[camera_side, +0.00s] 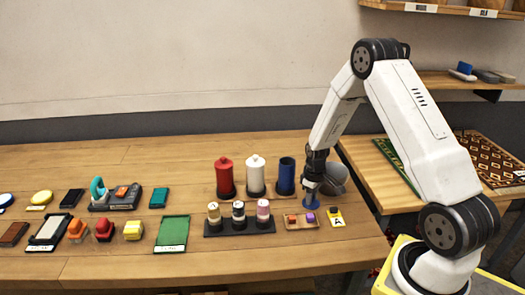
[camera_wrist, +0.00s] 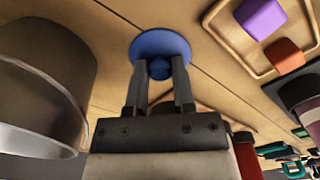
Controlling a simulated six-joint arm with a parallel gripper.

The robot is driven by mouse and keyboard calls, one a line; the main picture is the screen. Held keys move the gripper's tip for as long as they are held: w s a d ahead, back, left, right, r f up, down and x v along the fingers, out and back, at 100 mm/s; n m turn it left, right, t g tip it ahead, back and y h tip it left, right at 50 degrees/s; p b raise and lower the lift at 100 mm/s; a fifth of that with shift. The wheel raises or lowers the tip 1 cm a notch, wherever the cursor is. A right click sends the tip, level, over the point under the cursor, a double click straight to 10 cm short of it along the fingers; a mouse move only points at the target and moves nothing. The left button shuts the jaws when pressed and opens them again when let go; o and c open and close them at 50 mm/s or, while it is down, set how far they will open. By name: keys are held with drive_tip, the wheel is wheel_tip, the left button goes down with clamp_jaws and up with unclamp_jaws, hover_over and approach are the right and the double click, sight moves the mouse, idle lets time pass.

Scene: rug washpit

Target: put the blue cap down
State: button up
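The blue cap is a flat round disc with a small knob. In the wrist view the cap (camera_wrist: 148,43) is at the fingertips, its knob between the two fingers of my gripper (camera_wrist: 160,68). In the side view the cap (camera_side: 310,204) is directly below my gripper (camera_side: 311,191), low over the wooden table. My gripper looks shut on the knob. Whether the disc touches the table is hard to tell. The blue canister (camera_side: 287,172) stands just left of my gripper with no lid on it.
Red (camera_side: 224,177) and white (camera_side: 256,174) lidded canisters stand left of the blue one.

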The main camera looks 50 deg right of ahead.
drive_tip(key=o, duration=0.3)
drive_tip(key=shift+r, duration=0.1)
wheel_tip(320, 180, up, 12)
idle(0.9)
drive_tip(key=shift+a, duration=0.1)
idle(0.4)
drive_tip(key=s+a+r+t, duration=0.1)
drive_tip(key=s+a, duration=0.3)
drive_tip(key=a, duration=0.6)
drive_tip(key=s+a+r+t, duration=0.1)
drive_tip(key=s+a+r, duration=0.2)
drive_tip(key=a, duration=0.8)
drive_tip(key=shift+s+t, duration=0.3)
drive_tip(key=shift+s, duration=0.5)
drive_tip(key=shift+a, duration=0.1)
